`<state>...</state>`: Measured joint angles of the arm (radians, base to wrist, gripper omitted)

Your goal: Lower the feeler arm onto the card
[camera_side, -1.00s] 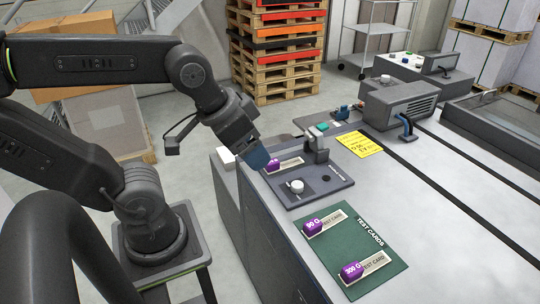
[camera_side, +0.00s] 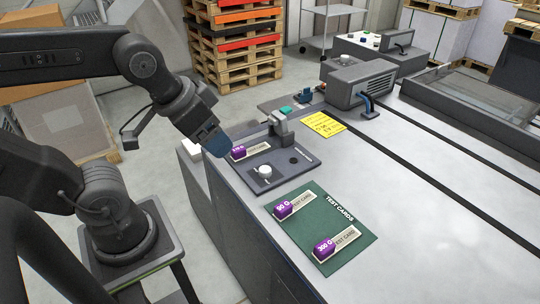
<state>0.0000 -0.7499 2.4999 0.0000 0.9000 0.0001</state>
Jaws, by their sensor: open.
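A test card (camera_side: 259,147) with a purple tag lies on the dark gauge plate (camera_side: 292,172). A grey post with a short arm, which looks like the feeler arm (camera_side: 280,126), stands at the card's right end. I cannot tell whether its tip touches the card. My gripper (camera_side: 218,146) has blue fingertips and hangs just left of the purple tag, apart from the feeler arm. It is open and looks empty, though the gap between its fingers is hard to see.
A white knob (camera_side: 265,171) stands on the plate's front part. A green mat (camera_side: 320,225) with two purple-tagged test cards lies in front. A yellow note (camera_side: 321,125) lies to the right, and a grey unit with a blue handle (camera_side: 367,104) stands behind it.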

